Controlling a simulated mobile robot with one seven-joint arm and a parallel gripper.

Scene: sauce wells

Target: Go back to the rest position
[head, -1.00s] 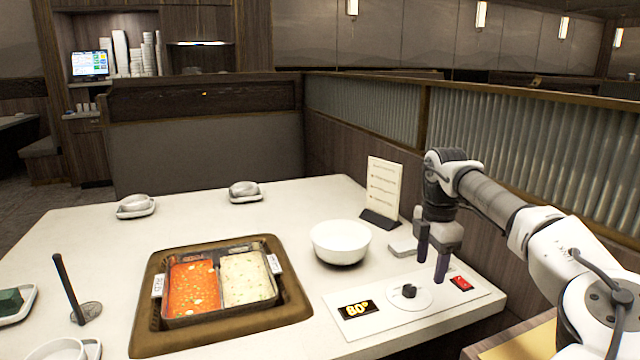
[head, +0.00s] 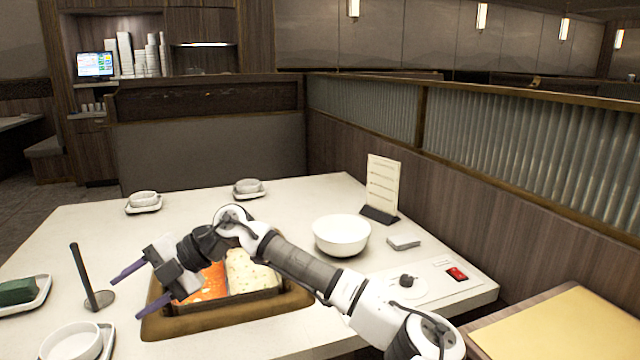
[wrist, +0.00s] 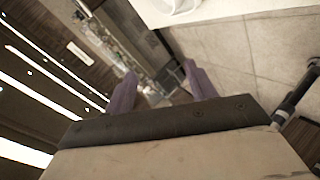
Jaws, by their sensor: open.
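My gripper (head: 150,285) is open and empty in the head view, raised over the left part of the table with its fingers pointing left. My arm reaches across in front of the two-part hot pot (head: 255,272) and hides part of it. Red broth shows in its left half and pale broth in its right half. In the wrist view the two purple fingers (wrist: 157,88) are spread apart with nothing between them. That view is tilted and shows a tiled floor and bright strips of light.
A white bowl (head: 341,236) and a menu stand (head: 381,188) are at the right of the table. The control panel's red switch (head: 457,274) is uncovered. A black-handled utensil (head: 84,278), a green block on a dish (head: 18,291) and a bowl (head: 70,343) are at the left.

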